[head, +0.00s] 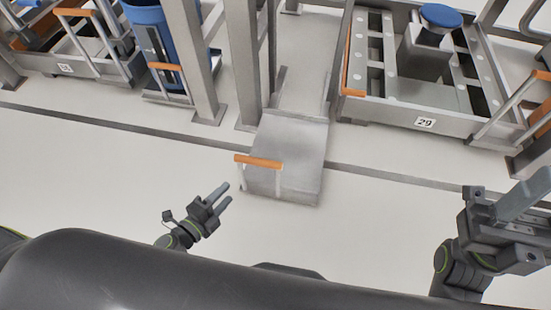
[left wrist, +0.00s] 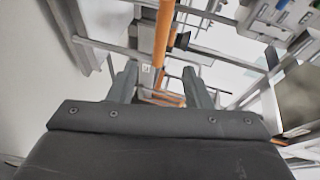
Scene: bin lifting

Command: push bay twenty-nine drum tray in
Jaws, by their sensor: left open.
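A grey tray (head: 290,145) with an orange handle (head: 258,161) at its near left side sticks out over the floor line, left of the bay labelled 29 (head: 425,123). I cannot tell for certain that it belongs to that bay. My left gripper (head: 223,194) is open and empty, apart from the handle and below left of it. In the left wrist view, its two fingers (left wrist: 160,80) stand apart, with orange bars (left wrist: 163,35) beyond them. My right gripper (head: 525,205) is at the right edge, away from the tray; its jaw opening is unclear.
Bay 29's frame holds a grey block with a blue round top (head: 441,15). Grey posts (head: 243,65) stand behind the tray. A blue bin (head: 152,40) and another bay (head: 65,68) are at the upper left. The pale floor (head: 120,175) in front is clear.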

